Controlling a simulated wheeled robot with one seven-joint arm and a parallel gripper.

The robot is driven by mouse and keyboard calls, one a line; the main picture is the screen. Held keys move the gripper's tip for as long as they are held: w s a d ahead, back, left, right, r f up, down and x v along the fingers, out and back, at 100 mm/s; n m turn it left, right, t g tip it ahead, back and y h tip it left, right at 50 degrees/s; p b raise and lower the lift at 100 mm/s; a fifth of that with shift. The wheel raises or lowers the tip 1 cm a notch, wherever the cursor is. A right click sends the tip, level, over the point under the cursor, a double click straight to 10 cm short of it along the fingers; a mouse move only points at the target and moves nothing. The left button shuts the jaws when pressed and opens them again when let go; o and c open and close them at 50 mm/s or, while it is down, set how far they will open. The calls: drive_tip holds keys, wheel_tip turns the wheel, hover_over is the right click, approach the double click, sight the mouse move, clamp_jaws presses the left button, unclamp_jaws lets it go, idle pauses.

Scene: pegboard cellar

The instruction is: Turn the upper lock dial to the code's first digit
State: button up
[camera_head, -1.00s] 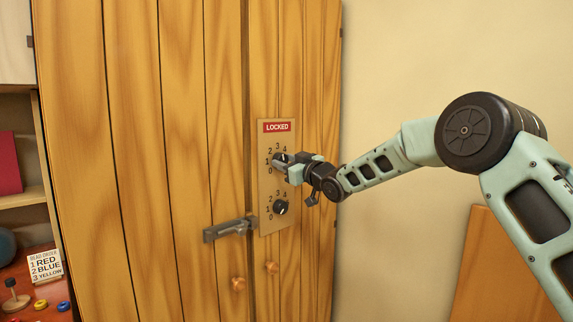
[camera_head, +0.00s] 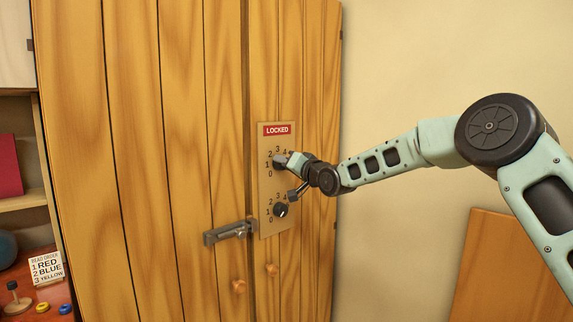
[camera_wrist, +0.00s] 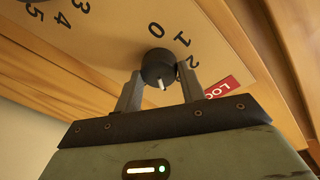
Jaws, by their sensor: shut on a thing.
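The upper lock dial (camera_wrist: 157,68) is a round black knob with a white pointer mark, on a tan plate (camera_head: 267,192) with printed digits. My gripper (camera_wrist: 158,90) is shut on it, one finger on each side; in the head view my gripper (camera_head: 282,161) covers much of the dial. In the wrist view, 0, 1 and 2 show beside the dial and the pointer is turned toward my gripper. The digit it faces is hidden. The lower dial (camera_head: 280,209) is below, free of my gripper. A red LOCKED sign (camera_head: 277,129) tops the plate.
The plate is on a wooden cabinet (camera_head: 130,150), with a grey latch (camera_head: 228,231) and two round knobs below. At lower left, a card (camera_head: 46,267) reads "READ ORDER 1 RED 2 BLUE 3 YELLOW", near a yellow ring (camera_head: 41,307) and a blue ring (camera_head: 65,308).

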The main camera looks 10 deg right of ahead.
drive_tip(key=shift+f+m, duration=0.15)
drive_tip(key=shift+m, duration=0.45)
drive_tip(key=o, duration=1)
drive_tip(key=shift+c, duration=0.2)
drive_tip(key=b+v, duration=0.4)
drive_tip(key=v, duration=1.3)
drive_tip(key=shift+s, duration=0.25)
